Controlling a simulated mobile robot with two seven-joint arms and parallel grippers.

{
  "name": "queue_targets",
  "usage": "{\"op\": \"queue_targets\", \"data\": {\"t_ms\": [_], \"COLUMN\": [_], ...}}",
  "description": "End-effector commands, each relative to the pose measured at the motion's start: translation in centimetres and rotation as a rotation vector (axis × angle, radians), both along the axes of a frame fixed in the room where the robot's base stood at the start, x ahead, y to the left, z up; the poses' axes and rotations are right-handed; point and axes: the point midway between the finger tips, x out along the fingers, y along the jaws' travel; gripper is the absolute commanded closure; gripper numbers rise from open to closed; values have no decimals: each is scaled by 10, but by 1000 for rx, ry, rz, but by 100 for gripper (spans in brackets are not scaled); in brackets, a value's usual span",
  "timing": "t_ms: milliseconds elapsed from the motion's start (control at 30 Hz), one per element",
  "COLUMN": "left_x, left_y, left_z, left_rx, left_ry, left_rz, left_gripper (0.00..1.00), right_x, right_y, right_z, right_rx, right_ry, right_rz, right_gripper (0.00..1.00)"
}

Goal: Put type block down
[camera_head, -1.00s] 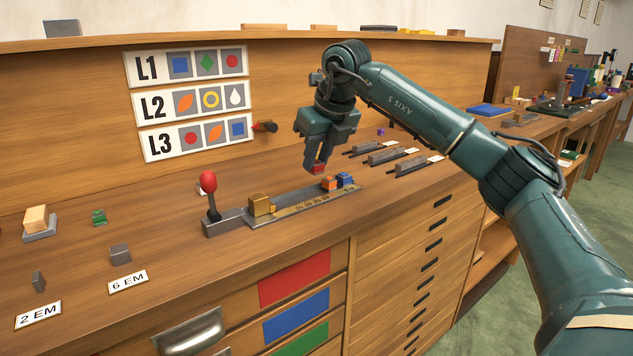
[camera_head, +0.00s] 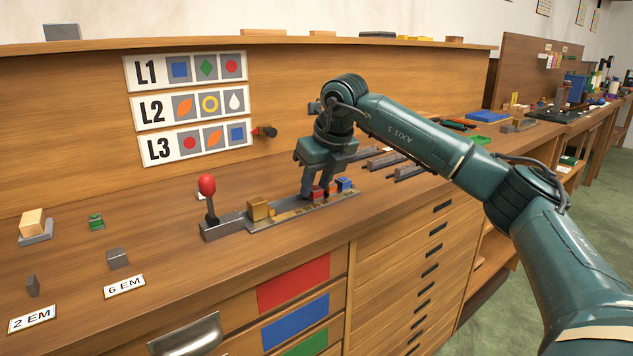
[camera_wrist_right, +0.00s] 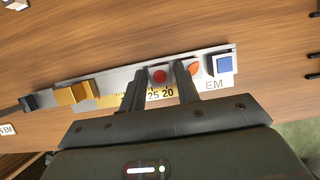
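My right gripper (camera_head: 318,192) points down over the metal composing stick (camera_head: 285,214). Its fingers stand on both sides of a red-marked type block (camera_head: 317,193) and look shut on it. In the wrist view the block's red circle (camera_wrist_right: 160,77) shows between the fingers, at the stick's channel. An orange-marked block (camera_wrist_right: 193,70) is just right of the right finger, partly hidden. A blue-marked block (camera_head: 344,184) stands farther right on the stick. My left gripper is in neither view.
A brass slide (camera_head: 259,208) and a red-knobbed lever (camera_head: 207,187) are at the stick's left end. The L1, L2 and L3 cards (camera_head: 190,103) hang behind. Grey spacers (camera_head: 117,258) and labels lie left. Dark metal sticks (camera_head: 382,161) lie behind the gripper.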

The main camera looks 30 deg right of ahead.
Motion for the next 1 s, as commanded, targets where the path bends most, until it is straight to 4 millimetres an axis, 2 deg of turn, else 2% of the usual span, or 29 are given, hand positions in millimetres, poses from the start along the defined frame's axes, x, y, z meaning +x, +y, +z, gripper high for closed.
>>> {"op": "queue_targets", "data": {"t_ms": [167,600,800,1000], "left_x": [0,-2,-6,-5], "left_y": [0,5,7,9], "left_z": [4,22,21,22], "left_rx": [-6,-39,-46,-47], "left_ry": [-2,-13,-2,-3], "left_rz": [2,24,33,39], "left_gripper": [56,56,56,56], "right_x": [-4,-38,-46,-47], "right_y": [0,-3,-3,-3], "right_z": [15,97,112,113], "right_rx": [0,2,0,0], "right_ry": [-3,-3,0,0], "right_rz": [0,-1,0,0], "right_gripper": [68,68,68,68]}}
